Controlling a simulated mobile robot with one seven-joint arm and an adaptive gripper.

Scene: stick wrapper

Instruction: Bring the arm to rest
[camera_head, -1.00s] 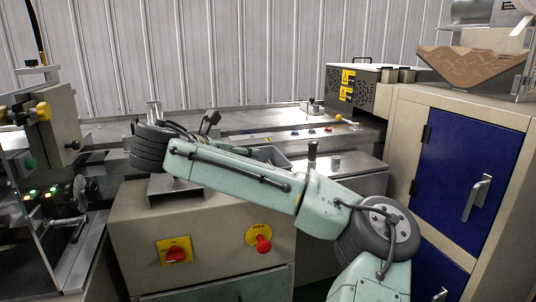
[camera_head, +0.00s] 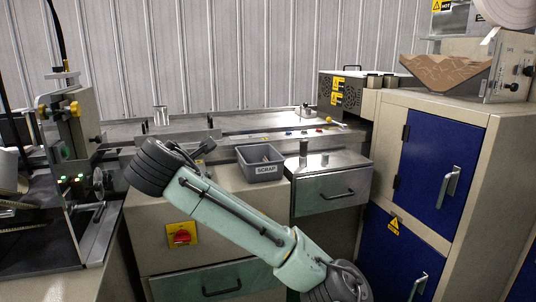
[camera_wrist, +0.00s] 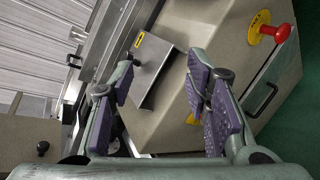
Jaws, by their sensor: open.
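My arm (camera_head: 232,218) is pale green with dark ribbed joints. In the head view it reaches from the bottom centre up to the left, in front of the beige machine cabinet. My gripper is mostly hidden behind the dark joint there. In the wrist view my gripper (camera_wrist: 160,98) shows two purple-padded fingers spread wide apart, with nothing held between them. A metal bracket (camera_wrist: 150,72) on the machine shows beyond the gap, apart from the fingers.
A grey SCRAP bin (camera_head: 262,172) sits right of the arm. The red knob (camera_head: 181,237) is on the cabinet front; a red button (camera_wrist: 282,33) shows in the wrist view. A blue-doored cabinet (camera_head: 438,165) stands right. The glass-sided machine (camera_head: 85,235) stands left.

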